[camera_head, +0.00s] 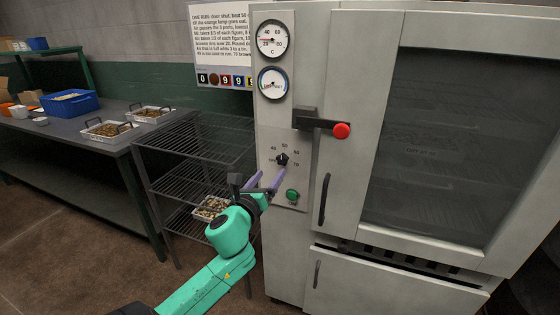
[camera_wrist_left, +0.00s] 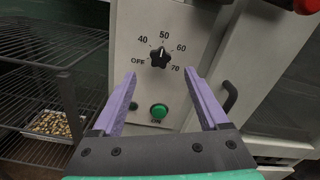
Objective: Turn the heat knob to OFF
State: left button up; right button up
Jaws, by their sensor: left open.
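The heat knob (camera_head: 282,159) is a black star-shaped knob on the grey cabinet's control panel. In the left wrist view the knob (camera_wrist_left: 159,57) has marks OFF, 40, 50, 60 and 70 around it. Its pale pointer line appears to aim up near 50. My left gripper (camera_head: 267,178) has two purple fingers, open and empty, just in front of the panel. In the wrist view the fingers (camera_wrist_left: 160,76) spread to either side below the knob, apart from it. My right gripper is not in view.
A green button (camera_head: 292,195) sits below the knob. A black latch with a red end (camera_head: 341,130) and a door handle (camera_head: 324,200) are to the right. Two gauges (camera_head: 272,84) are above. A wire rack (camera_head: 195,150) with a tray stands to the left.

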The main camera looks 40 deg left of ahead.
aim_at(281, 160)
pick_arm(q)
jog(key=x, duration=0.9)
jog(key=shift+s, duration=0.1)
grip_shut()
